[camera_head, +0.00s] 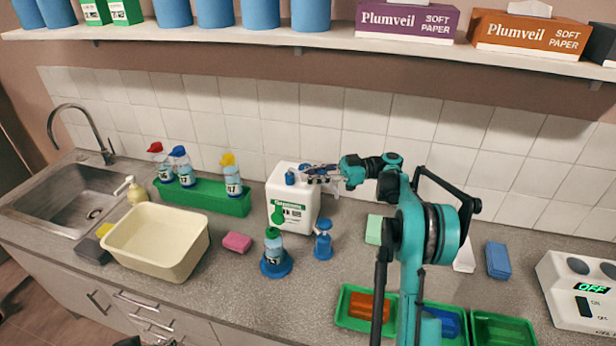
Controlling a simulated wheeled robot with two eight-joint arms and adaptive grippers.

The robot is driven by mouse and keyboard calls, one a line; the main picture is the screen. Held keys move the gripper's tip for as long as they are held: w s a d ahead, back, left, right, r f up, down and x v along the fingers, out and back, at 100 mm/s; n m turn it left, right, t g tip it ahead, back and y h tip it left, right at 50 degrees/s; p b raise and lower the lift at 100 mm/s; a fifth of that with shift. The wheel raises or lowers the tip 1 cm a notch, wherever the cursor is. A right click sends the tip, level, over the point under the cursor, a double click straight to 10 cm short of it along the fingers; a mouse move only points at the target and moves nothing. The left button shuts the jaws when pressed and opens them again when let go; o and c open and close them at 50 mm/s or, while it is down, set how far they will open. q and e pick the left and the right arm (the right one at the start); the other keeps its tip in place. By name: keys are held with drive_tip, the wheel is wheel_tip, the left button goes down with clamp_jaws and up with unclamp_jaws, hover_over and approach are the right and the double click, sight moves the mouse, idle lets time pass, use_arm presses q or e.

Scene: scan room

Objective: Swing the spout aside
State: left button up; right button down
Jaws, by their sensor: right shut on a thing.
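The tap (76,108) stands at the back of the sink, and its curved metal spout arches up and to the left over the basin. My right gripper (308,175) is far to the right of it. It is shut at the top of a white canister (293,212) with a green label, just right of its blue cap (290,178). The exact part between the fingers is hard to see. The canister is upright, at the back of the counter.
A green rack (203,197) of bottles and a cream tub (155,242) stand between sink and canister. A green-topped bottle (274,248) and a small blue dispenser (323,242) stand in front of the canister. Green trays (505,330) lie right. A shelf (250,38) hangs above.

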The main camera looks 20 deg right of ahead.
drive_tip(key=shift+d+r, duration=0.1)
drive_tip(key=c, duration=1.4)
unclamp_jaws()
drive_tip(key=d, duration=0.5)
drive_tip(key=s+d, duration=0.1)
drive_tip(key=d, duration=0.1)
drive_tip(key=shift+s+d, duration=0.1)
drive_tip(key=shift+d, duration=0.1)
